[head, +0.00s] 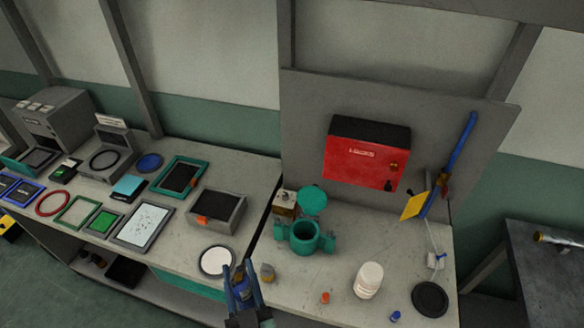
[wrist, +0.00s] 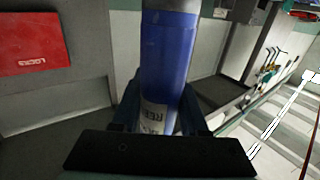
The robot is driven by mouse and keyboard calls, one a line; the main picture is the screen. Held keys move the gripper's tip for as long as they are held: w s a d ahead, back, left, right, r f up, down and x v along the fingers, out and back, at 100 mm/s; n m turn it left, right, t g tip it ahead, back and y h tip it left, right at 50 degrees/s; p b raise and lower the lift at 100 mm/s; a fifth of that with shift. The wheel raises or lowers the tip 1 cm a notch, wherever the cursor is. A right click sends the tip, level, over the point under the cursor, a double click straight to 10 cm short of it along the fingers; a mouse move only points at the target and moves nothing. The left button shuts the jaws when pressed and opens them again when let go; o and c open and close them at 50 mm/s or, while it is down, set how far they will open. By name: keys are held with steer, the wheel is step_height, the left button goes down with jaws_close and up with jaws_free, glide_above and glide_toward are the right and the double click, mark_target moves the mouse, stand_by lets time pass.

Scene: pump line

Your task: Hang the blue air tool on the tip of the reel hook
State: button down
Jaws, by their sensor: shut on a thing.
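The blue air tool (wrist: 167,70) is a blue cylinder with a grey end and a pale label with dark print. It stands lengthwise between the fingers of my gripper (wrist: 160,115), which is shut on it. In the head view my gripper (head: 241,275) is at the lower middle, in front of the bench, with the tool partly hidden between its fingers. I cannot make out the reel hook in either view.
A red box (head: 366,155) hangs on the grey back panel. The bench below holds a green pot (head: 304,237), a white bottle (head: 368,280) and a black disc (head: 430,299). A blue pipe (head: 461,140) with a yellow tag (head: 413,206) rises at right.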

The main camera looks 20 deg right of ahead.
steer(key=w+d+r+m+h+p, duration=0.15)
steer(key=w+r, duration=0.25)
steer(key=r, duration=0.7)
steer(key=w+d+r+m+g+h, duration=0.1)
steer(key=w+r+m+h, duration=0.2)
steer(key=r, duration=0.7)
steer(key=w+d+r+h+p, duration=0.1)
steer(key=w+r+h, duration=0.3)
steer(key=r, duration=0.7)
steer(key=s+d+r+m+g+h+p, duration=0.1)
steer(key=s+d+r+m+g+h, duration=0.1)
steer(key=r, duration=0.6)
steer(key=s+d+r+m+g+h, duration=0.1)
steer(key=s+d+r+m+h, duration=0.15)
steer(key=r, duration=0.55)
steer(key=s+d+r+m+g+h+p, duration=0.1)
steer(key=s+d+r+m+g+h, duration=0.2)
steer(key=s+r, duration=0.8)
steer(key=w+d+f+g, duration=0.1)
steer(key=w+d+f, duration=0.2)
steer(key=w, duration=0.3)
steer(key=shift+w+d+f+y+b, duration=0.15)
steer(key=shift+d+f+y+b, duration=0.25)
steer(key=shift+d, duration=0.35)
